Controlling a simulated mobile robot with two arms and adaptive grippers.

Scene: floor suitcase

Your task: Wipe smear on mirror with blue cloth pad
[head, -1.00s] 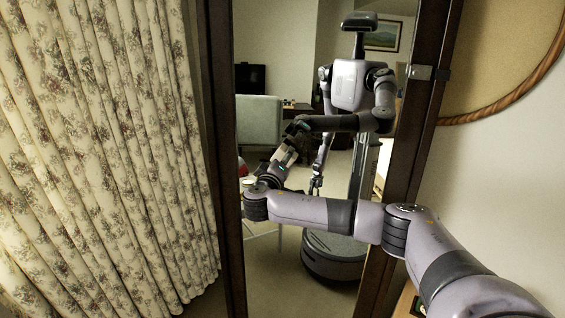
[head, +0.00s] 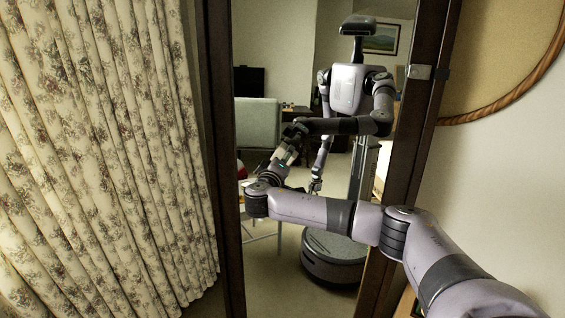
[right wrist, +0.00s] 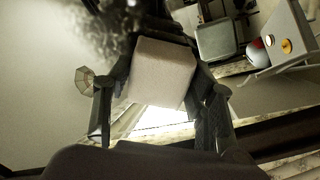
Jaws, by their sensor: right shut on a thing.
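The tall mirror (head: 262,285) stands ahead in a dark wood frame and reflects me and the room. My right gripper (head: 286,150) reaches in front of the glass at its left half. It is shut on the cloth pad, a pale block that looks whitish grey rather than blue here. The right wrist view shows the pad (right wrist: 162,72) between both fingers of the gripper (right wrist: 160,95). A dark, blurred, mottled patch (right wrist: 105,30) beside the pad there may be the smear. I cannot tell whether the pad touches the glass. My left gripper shows only as a small reflection.
A floral curtain (head: 100,150) hangs left of the mirror. A round wicker-rimmed piece (head: 505,65) is on the wall at right. A metal latch (head: 420,72) sits on the right frame. The chair and table with small items appear as reflections.

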